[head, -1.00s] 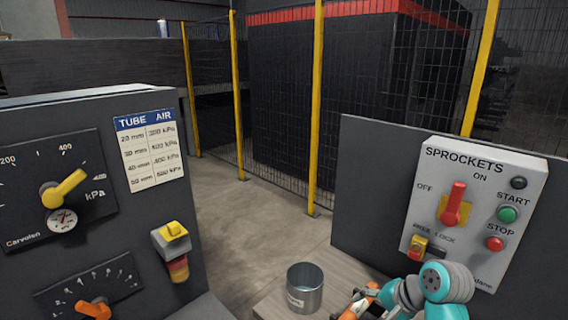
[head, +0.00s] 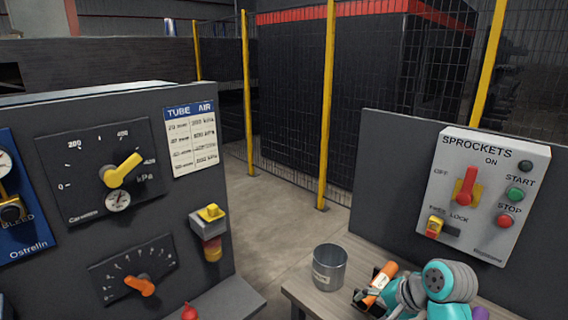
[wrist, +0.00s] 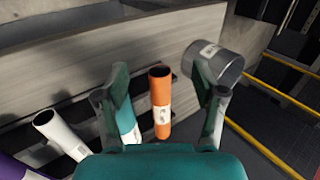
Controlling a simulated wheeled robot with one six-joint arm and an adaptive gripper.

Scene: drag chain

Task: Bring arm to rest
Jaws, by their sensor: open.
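My arm (head: 450,283) is teal and grey and shows at the lower right of the head view, above a small table. My gripper (wrist: 160,88) is open in the wrist view, its two fingers well apart. An orange tube (wrist: 161,105) with a white label shows between the fingers, and neither finger is seen closed on it. The orange tube also shows beside my arm in the head view (head: 381,285). In the wrist view a teal tube (wrist: 128,127) is partly hidden by the left finger, and a white tube (wrist: 60,135) lies further left.
A metal can (head: 329,268) stands on the table (head: 310,297) left of my arm. The SPROCKETS control box (head: 487,197) is on a dark panel at right. A gauge panel (head: 105,170) stands at left. Open floor (head: 268,228) lies between, before a yellow-posted mesh fence.

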